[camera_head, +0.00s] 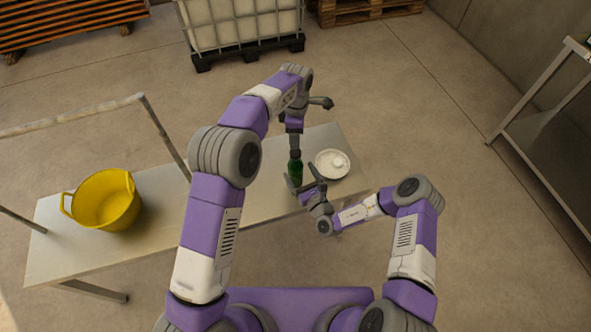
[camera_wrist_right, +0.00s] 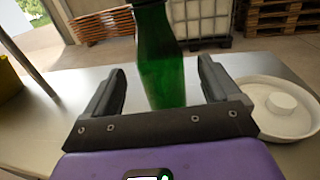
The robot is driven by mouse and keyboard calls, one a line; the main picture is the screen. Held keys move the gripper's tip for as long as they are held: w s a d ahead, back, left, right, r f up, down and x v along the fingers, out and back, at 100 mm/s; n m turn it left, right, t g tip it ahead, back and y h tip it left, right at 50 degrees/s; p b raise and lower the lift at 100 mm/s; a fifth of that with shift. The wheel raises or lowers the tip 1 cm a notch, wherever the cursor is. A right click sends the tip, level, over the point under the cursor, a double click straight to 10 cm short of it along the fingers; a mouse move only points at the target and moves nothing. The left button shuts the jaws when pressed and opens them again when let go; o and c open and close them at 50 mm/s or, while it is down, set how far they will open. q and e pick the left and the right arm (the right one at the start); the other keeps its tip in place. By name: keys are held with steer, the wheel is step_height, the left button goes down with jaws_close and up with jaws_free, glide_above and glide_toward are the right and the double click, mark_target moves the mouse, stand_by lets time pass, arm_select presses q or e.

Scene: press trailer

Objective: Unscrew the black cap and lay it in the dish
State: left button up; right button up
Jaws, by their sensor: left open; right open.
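A green bottle (camera_head: 295,171) stands upright on the bench, and it also shows in the right wrist view (camera_wrist_right: 162,70), where its top is cut off. My left gripper (camera_head: 295,154) points down over the bottle's top and is open; it hides the neck, and I cannot see the black cap. My right gripper (camera_head: 302,187) is open low at the bottle. In the right wrist view the bottle stands between its fingers (camera_wrist_right: 161,78), with a gap on both sides. The white round dish (camera_head: 320,167) lies just right of the bottle and also shows in the wrist view (camera_wrist_right: 262,125).
A white round piece (camera_wrist_right: 282,104) is in the dish. A yellow tub (camera_head: 105,200) stands at the bench's left end, near a metal rail (camera_head: 75,118). The bench (camera_head: 160,222) is clear between tub and bottle. A metal table (camera_head: 550,130) stands far right.

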mark_target(299, 172)
steer(key=shift+x, duration=2)
